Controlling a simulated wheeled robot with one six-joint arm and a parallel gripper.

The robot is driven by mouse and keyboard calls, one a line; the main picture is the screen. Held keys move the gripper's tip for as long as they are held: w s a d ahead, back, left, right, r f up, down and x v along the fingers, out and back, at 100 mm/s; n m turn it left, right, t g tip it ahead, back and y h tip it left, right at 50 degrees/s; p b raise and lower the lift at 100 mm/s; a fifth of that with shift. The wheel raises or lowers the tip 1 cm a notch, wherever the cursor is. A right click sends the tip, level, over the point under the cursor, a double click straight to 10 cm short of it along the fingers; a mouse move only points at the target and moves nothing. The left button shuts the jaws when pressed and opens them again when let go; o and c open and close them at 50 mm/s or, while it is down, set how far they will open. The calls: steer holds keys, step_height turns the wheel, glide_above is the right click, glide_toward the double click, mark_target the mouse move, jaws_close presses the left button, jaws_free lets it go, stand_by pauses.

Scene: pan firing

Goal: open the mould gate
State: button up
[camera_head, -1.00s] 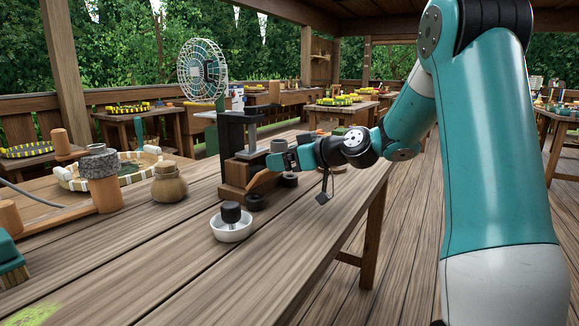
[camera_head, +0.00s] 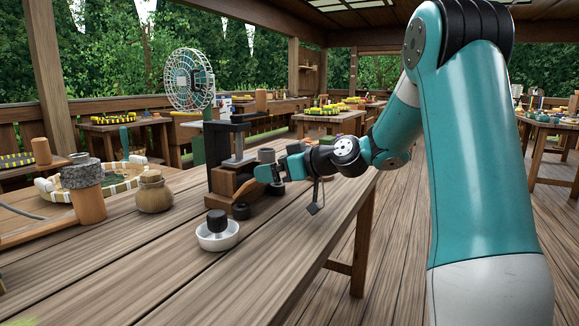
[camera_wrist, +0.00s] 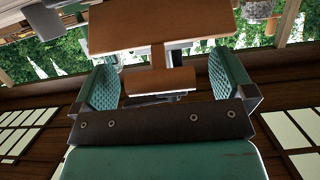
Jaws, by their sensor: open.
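The mould press, with a dark upright frame (camera_head: 213,150) on a brown wooden block (camera_head: 222,184), stands on the workbench in the head view. A lighter wooden flap (camera_head: 246,187), which looks like the gate, slants out from its right side. My gripper (camera_head: 268,173) is at that side, close by the flap. In the wrist view my open gripper (camera_wrist: 165,84) has a teal ribbed pad on each side. A wooden piece (camera_wrist: 160,80) lies between the pads, with gaps beside it; I cannot tell if either pad touches. A wider wooden block (camera_wrist: 160,25) is beyond it.
A white bowl (camera_head: 228,240) holding a dark-headed tool (camera_head: 217,221) stands in front of the press. A corked jar (camera_head: 154,196) and a stone-topped wooden post (camera_head: 88,200) are to the left. Dark round pieces lie near my gripper. The front bench planks are clear.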

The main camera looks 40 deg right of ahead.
steer(key=v, duration=1.7)
steer(key=shift+s, duration=0.15)
